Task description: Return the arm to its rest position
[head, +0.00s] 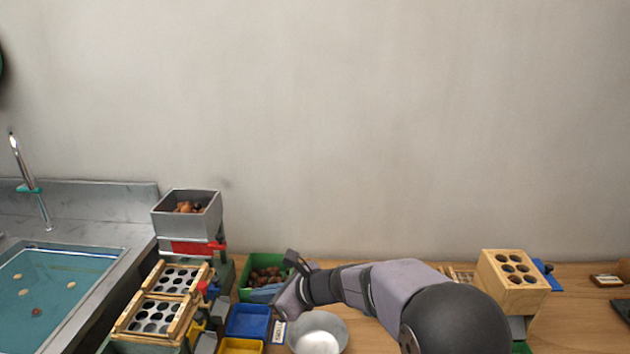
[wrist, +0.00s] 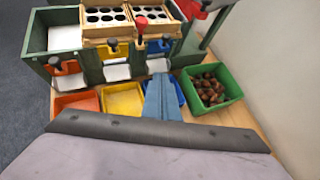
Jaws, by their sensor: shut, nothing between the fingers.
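My gripper (head: 258,294) is at the end of my arm, which reaches left across the wooden table in the head view. Its blue fingers are together and empty. In the wrist view my gripper (wrist: 159,82) points toward the sorting rack, in front of the blue bin (wrist: 180,96). The green bin (wrist: 235,82) stands to its right there.
A sorting rack with perforated wooden trays (head: 157,315) and a grey hopper of chestnuts (head: 186,222) stands left of my gripper. A metal bowl (head: 318,342) is close below my wrist. A wooden block with holes (head: 490,288) stands right. A sink (head: 50,290) is far left.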

